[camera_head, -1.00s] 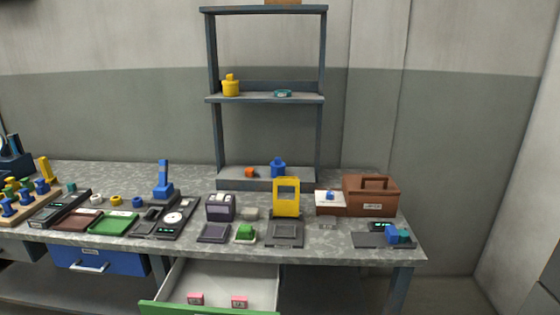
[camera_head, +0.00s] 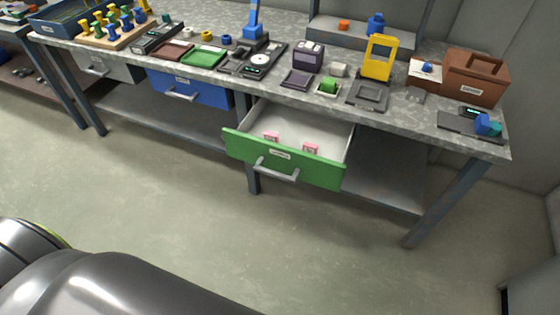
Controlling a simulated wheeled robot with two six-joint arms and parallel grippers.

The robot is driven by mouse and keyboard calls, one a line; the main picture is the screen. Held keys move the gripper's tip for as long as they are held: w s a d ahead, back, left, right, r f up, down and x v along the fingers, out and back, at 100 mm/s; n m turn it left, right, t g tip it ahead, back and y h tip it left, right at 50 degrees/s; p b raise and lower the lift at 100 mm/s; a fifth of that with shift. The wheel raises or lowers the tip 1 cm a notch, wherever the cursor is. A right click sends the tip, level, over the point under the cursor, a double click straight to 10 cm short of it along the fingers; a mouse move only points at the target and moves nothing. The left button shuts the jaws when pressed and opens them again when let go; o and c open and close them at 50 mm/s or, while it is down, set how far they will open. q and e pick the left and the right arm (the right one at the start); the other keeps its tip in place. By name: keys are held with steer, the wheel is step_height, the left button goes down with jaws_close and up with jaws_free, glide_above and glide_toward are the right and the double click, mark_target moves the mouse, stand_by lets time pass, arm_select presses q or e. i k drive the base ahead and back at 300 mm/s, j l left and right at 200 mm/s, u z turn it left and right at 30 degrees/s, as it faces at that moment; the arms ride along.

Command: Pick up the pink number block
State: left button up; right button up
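Two pink number blocks lie inside the open green-fronted drawer (camera_head: 285,160) below the workbench. The left pink block (camera_head: 271,137) is near the drawer's left side, and the right pink block (camera_head: 310,149) is near its middle. Both have a pale label whose number is too small to read. Neither of my grippers shows in the head view. Only a dark, glossy arm part of mine fills the lower left, well apart from the drawer.
The workbench top (camera_head: 410,112) holds scales, trays, a yellow frame (camera_head: 379,58) and a brown toolbox (camera_head: 475,77). A blue drawer (camera_head: 190,88) is shut on the left. A table leg (camera_head: 445,203) stands at right. The floor (camera_head: 340,245) before the drawer is clear.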

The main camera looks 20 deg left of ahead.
mark_target(272, 136)
steer(key=l+z, duration=0.15)
steer(key=z, duration=0.15)
steer(key=l+z, duration=0.1)
steer(key=z, duration=0.15)
steer(key=i, duration=0.7)
steer(key=u, duration=1.75)
